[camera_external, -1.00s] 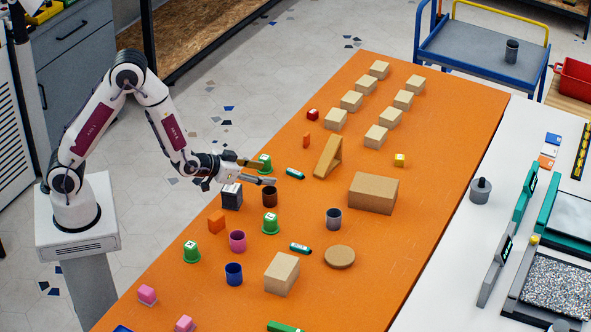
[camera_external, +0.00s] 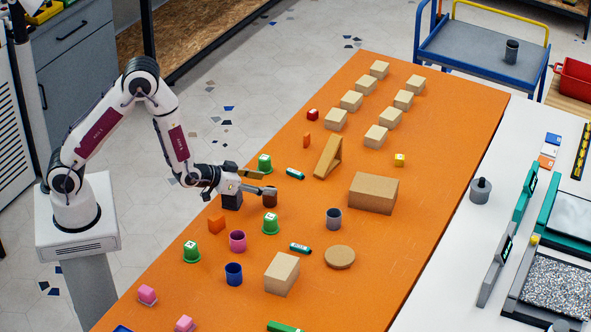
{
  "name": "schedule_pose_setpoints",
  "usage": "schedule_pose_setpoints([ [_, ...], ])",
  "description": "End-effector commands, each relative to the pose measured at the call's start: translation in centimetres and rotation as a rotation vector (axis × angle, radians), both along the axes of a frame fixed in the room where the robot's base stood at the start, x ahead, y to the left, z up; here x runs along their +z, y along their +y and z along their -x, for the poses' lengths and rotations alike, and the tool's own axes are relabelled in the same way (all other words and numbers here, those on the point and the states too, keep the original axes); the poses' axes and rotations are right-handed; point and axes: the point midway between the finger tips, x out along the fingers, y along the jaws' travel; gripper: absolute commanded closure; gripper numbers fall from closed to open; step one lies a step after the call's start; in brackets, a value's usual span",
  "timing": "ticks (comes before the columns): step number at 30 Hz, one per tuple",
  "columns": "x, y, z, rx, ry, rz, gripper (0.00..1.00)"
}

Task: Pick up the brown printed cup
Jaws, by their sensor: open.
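The brown printed cup (camera_external: 270,199) stands upright on the orange table (camera_external: 240,300), left of the middle in the picture. My gripper (camera_external: 264,183) is low over the table, pointing right, with its fingers apart. I cannot tell whether either finger touches the brown cup.
A dark box (camera_external: 231,201) sits just under my wrist. Another green cup (camera_external: 271,224) stands just in front of the brown cup, with a pink cup (camera_external: 237,241) to its left. A green marker-like piece (camera_external: 295,174) lies behind right.

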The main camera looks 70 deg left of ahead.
Motion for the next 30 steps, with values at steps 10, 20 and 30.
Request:
schedule_pose_setpoints([
  [10, -0.1, 0.0, 0.0, 0.0, 0.0, 0.0, 0.48],
  [20, -2.2, 0.0, 0.0, 0.0, 0.001, -0.001, 0.48],
  [30, -4.2, 0.4, -1.9, 0.0, 0.0, 0.001, 0.48],
])
